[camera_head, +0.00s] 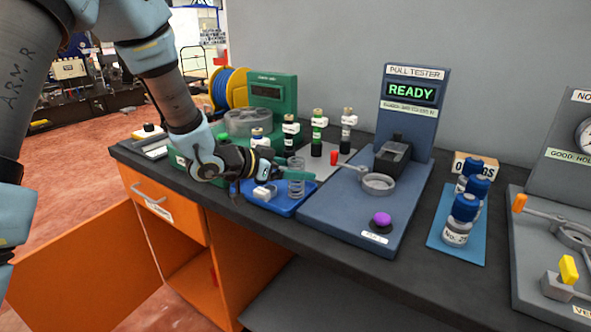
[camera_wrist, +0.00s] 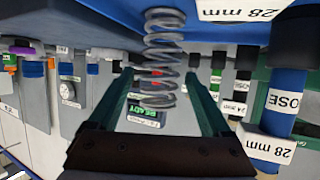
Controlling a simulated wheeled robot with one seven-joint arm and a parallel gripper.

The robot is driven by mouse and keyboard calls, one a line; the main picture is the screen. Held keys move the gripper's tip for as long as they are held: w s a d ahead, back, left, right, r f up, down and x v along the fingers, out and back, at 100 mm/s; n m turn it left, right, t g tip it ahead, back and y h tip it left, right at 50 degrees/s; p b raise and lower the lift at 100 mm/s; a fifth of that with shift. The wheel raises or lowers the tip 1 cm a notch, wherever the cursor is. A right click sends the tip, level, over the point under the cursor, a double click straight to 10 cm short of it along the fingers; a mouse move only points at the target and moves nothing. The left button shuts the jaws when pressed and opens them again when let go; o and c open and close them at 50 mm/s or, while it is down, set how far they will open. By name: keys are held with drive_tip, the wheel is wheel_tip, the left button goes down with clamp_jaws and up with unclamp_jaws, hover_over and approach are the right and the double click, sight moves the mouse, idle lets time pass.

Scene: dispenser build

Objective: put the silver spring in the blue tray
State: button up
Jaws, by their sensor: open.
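The silver spring (camera_head: 296,184) stands upright within the blue tray (camera_head: 256,203) near its right side. In the wrist view, which looks upside down, the spring (camera_wrist: 162,62) meets the blue tray surface (camera_wrist: 120,12) at the top edge. My gripper (camera_head: 297,172) is at the spring's upper part. In the wrist view the open green fingers of my gripper (camera_wrist: 157,82) lie on either side of the spring, with visible gaps.
A small white labelled piece (camera_head: 264,193) lies in the tray beside the spring. The pull tester (camera_head: 350,215), reading READY, stands close on the right. Several labelled posts, including a green one (camera_head: 317,135), stand behind. An orange drawer (camera_head: 165,205) is under the bench's left end.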

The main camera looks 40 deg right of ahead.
drive_tip(key=shift+r, duration=0.25)
drive_tip(key=v, duration=1.2)
drive_tip(key=w+a+f+n+t+y, duration=0.2)
drive_tip(key=w+a+n+t+y, duration=0.25)
drive_tip(key=w+a, duration=0.45)
drive_tip(key=w+a+f+n+t+y, duration=0.1)
drive_tip(key=w+a+n+t+y, duration=0.35)
drive_tip(key=a, duration=0.65)
drive_tip(key=s+a+f+n+g+y, duration=0.1)
drive_tip(key=a+n+y, duration=0.15)
drive_tip(key=a, duration=0.45)
drive_tip(key=a+f+n+g+y, duration=0.1)
drive_tip(key=a+n, duration=0.2)
drive_tip(key=a, duration=0.4)
drive_tip(key=s+a+n+g, duration=0.3)
drive_tip(key=s+a+n, duration=0.1)
drive_tip(key=s, duration=0.5)
drive_tip(key=shift+s+a+f+g+y+b, duration=0.3)
drive_tip(key=shift+a+f+b, duration=0.2)
drive_tip(key=shift+a, duration=0.25)
